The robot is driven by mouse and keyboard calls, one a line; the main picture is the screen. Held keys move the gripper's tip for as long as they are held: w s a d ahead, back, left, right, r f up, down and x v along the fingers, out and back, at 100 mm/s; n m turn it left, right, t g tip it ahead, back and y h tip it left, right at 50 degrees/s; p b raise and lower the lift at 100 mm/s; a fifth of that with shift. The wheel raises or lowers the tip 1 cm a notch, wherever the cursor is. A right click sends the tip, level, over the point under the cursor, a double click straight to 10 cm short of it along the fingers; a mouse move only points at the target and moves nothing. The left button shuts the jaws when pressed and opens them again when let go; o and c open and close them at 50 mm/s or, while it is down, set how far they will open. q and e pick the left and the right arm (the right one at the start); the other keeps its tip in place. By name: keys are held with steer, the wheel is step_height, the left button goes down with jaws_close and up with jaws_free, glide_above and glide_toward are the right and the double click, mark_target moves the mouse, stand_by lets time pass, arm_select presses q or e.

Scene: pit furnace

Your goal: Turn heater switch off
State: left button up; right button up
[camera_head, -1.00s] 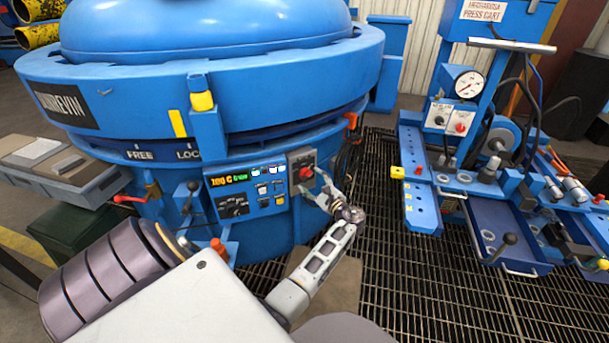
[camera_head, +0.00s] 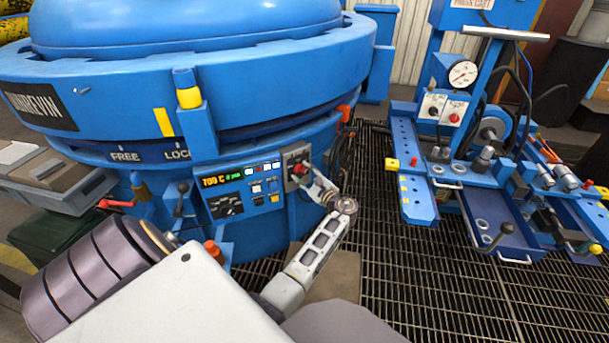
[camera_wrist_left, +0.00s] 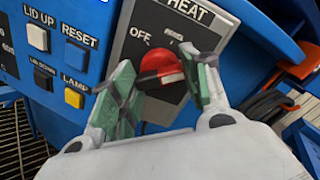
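The heater switch is a red knob (camera_wrist_left: 160,68) on a grey plate marked HEAT (camera_wrist_left: 198,12), with OFF at its upper left. The second mark, at its upper right, is hard to read. The knob's bar lies roughly level. In the head view the knob (camera_head: 301,169) sits at the right end of the furnace's control panel (camera_head: 232,208). My left gripper (camera_wrist_left: 166,82) is open, with its green-padded fingers on either side of the knob. The right finger is close to the bar; I cannot tell whether it touches. My right gripper is not in view.
Lid-up, reset and lamp buttons (camera_wrist_left: 75,97) are left of the switch plate. The lit display (camera_head: 217,181) is on the same panel. Dark cables (camera_head: 343,150) hang just right of it. A blue press cart (camera_head: 420,198) stands at the right on the grating.

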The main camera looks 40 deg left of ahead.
arm_select(q)
steer(key=c, duration=0.4)
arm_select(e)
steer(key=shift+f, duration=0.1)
arm_select(q)
steer(key=shift+n, duration=0.4)
steer(key=shift+f+n+b, duration=0.15)
steer(key=shift+n+b, duration=7.15)
steer(key=shift+n, duration=2.2)
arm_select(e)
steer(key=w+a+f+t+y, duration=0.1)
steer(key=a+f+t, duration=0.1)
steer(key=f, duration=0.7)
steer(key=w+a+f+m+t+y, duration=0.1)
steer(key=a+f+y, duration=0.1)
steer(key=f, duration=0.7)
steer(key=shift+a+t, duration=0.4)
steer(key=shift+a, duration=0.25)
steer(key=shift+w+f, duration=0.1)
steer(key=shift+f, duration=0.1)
